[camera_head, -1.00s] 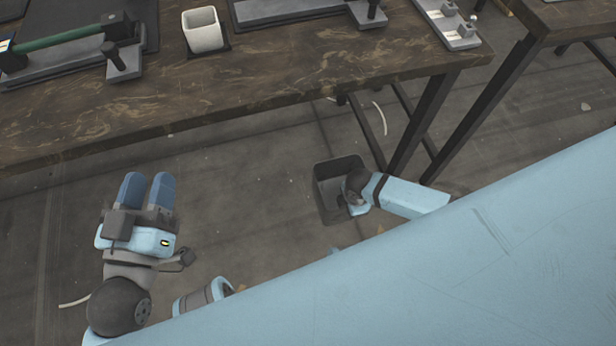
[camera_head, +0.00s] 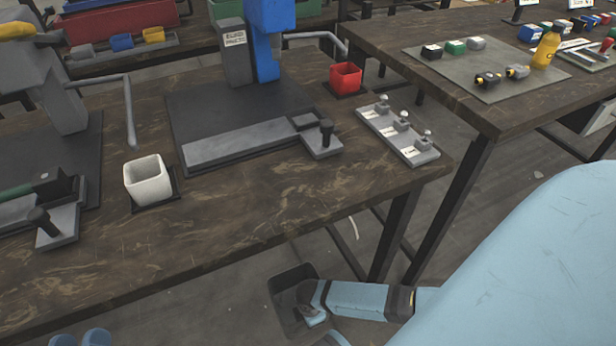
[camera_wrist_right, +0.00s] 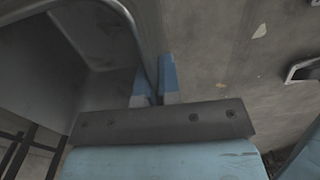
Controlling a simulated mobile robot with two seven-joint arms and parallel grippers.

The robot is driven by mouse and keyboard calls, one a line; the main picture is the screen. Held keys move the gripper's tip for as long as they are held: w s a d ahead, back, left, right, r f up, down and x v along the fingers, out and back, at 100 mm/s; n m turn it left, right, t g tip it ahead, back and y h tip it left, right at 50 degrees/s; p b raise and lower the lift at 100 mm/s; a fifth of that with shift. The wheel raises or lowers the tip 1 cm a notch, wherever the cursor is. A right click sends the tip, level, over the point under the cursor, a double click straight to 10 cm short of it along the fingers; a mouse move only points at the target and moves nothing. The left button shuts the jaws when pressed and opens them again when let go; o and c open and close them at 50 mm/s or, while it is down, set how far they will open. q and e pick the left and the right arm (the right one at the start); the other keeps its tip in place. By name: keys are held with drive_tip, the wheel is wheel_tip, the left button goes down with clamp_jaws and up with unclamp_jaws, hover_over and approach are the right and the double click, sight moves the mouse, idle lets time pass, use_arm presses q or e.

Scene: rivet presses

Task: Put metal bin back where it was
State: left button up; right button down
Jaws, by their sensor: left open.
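The metal bin (camera_head: 268,308) is a dark grey open box, below the front edge of the workbench in the head view. My right gripper (camera_head: 308,306) is at its right side. In the right wrist view the bin (camera_wrist_right: 95,35) fills the upper left, and its rim runs between the two blue fingers of my right gripper (camera_wrist_right: 155,85), one inside and one outside the wall. The fingers are close together on that wall. Whether the bin touches the floor is unclear. My left gripper (camera_head: 80,339) shows only its blue fingertips at the bottom left edge, apart and empty.
The workbench (camera_head: 240,215) carries a white cup (camera_head: 148,180), a red cup (camera_head: 345,78), a blue press (camera_head: 268,40) and a grey fixture strip (camera_head: 398,132). A second table (camera_head: 480,110) stands at the right. Table legs (camera_head: 395,235) stand close behind the bin.

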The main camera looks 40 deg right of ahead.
wheel_tip(320, 180, down, 9)
drive_tip(key=b, duration=0.4)
wheel_tip(320, 180, down, 3)
drive_tip(key=shift+r+b, duration=0.2)
drive_tip(key=shift+b, duration=0.6)
drive_tip(key=shift+f, duration=0.35)
use_arm(q)
wheel_tip(320, 180, down, 7)
drive_tip(key=w+m+g, duration=0.1)
drive_tip(key=m+g, duration=0.1)
use_arm(e)
drive_tip(key=c, duration=1.7)
unclamp_jaws()
drive_tip(key=shift+f, duration=0.1)
drive_tip(key=o, duration=0.4)
drive_tip(key=shift+c, duration=0.2)
